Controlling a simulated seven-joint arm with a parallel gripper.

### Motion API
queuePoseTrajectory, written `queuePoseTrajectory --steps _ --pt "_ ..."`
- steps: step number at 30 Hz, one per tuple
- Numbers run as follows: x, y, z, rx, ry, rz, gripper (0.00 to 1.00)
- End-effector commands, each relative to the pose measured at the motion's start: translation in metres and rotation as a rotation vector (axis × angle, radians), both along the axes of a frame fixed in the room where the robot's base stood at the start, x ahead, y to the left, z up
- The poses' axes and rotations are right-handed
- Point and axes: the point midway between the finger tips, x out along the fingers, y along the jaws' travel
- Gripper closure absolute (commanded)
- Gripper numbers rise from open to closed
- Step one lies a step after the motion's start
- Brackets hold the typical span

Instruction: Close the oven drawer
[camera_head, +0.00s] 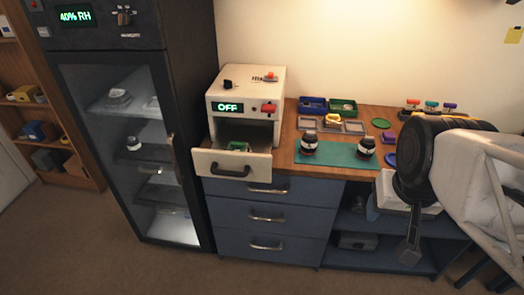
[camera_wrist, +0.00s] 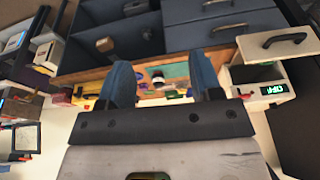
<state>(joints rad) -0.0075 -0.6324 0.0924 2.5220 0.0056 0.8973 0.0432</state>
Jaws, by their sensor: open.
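The white oven (camera_head: 245,88) stands on the left end of the wooden bench, its display reading OFF. Its drawer (camera_head: 260,164) is pulled out toward the front, with a dark handle (camera_head: 230,171) on its front. A small green item (camera_head: 238,146) lies inside. My gripper (camera_head: 410,252) hangs at the right, in front of the bench, well apart from the drawer. In the wrist view, my gripper (camera_wrist: 163,82) is open and empty between two blue-grey fingers. That view is turned over; the oven (camera_wrist: 240,76) and its open drawer (camera_wrist: 284,46) show at its right.
A dark glass-door cabinet (camera_head: 130,130) stands left of the oven. Blue bench drawers (camera_head: 270,212) sit below, shut. A green mat (camera_head: 335,156) with two dark lens-like pieces, trays and coloured discs occupy the bench top. The floor (camera_head: 220,275) before the bench looks clear.

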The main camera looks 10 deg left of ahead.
Motion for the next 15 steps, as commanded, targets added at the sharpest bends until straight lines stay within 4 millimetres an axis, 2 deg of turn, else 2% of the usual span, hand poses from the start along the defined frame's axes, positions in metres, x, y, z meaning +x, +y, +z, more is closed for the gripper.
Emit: queuePoseTrajectory --steps 1,5,11,15 --pt "0.006 0.005 -0.003 0.012 -0.014 -0.005 0.49" --pt "0.027 0.022 -0.013 0.064 -0.076 -0.042 0.69" --pt "0.072 0.061 -0.032 0.192 -0.209 -0.139 1.0" --pt "0.102 0.091 -0.048 0.299 -0.3 -0.225 1.0"
